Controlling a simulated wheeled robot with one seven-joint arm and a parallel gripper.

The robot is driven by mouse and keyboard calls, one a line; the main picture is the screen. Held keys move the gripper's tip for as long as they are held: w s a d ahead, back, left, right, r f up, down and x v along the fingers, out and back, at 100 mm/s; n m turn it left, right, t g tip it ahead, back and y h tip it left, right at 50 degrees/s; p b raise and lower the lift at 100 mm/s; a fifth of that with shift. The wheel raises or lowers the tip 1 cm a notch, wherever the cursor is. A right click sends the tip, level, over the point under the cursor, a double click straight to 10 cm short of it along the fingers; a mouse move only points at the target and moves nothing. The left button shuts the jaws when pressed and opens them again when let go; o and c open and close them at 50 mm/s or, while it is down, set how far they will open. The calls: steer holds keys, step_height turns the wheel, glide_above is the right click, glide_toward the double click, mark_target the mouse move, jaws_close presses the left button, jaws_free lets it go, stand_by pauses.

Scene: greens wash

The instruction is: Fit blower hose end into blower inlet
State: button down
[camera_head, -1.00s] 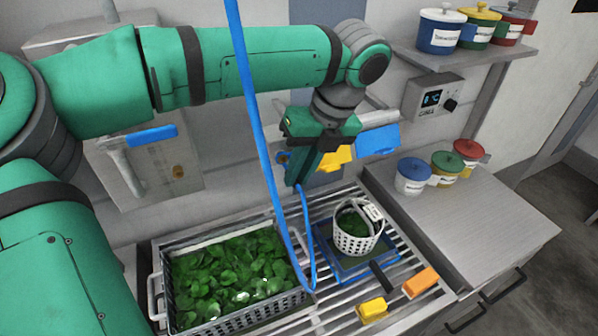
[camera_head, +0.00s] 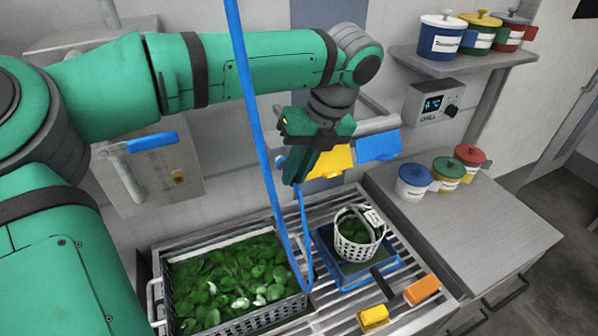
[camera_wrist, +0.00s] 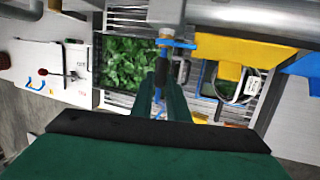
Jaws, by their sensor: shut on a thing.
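The blue hose (camera_head: 246,85) hangs from the top of the head view, loops down by the rack and rises to my gripper (camera_head: 293,176). Just beyond the fingertips is a grey pipe stub (camera_wrist: 165,33) with a blue collar (camera_wrist: 178,43), which looks like the blower inlet. The hose end appears close to the collar and roughly in line. I cannot tell whether they touch. In the head view my gripper hides the inlet.
A crate of greens (camera_head: 233,326) and a white basket (camera_head: 357,247) on a blue-edged scale stand on the slatted rack below. Yellow (camera_head: 331,160) and blue (camera_head: 378,147) flaps hang right of my gripper. Yellow and orange blocks lie at the rack's front. Lidded pots stand at right.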

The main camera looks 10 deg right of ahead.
steer(key=shift+w, duration=0.1)
steer(key=shift+a, duration=0.1)
steer(key=c, duration=1.6)
jaws_free()
steer(key=shift+a, duration=0.15)
steer(key=shift+c, duration=0.2)
steer(key=shift+s+d, duration=0.25)
steer(key=shift+s, duration=0.3)
steer(key=shift+s+d, duration=0.2)
steer(key=shift+s, duration=0.35)
steer(key=s+d, duration=0.1)
steer(key=s, duration=0.5)
steer(key=s+a+r+t, duration=0.1)
steer(key=a, duration=1)
steer(key=s+a+r+t, duration=0.1)
steer(key=a+r, duration=0.1)
steer(key=a, duration=0.8)
steer(key=shift+a+r+y, duration=0.15)
steer(key=shift+a+y, duration=0.15)
steer(key=shift+a, duration=0.1)
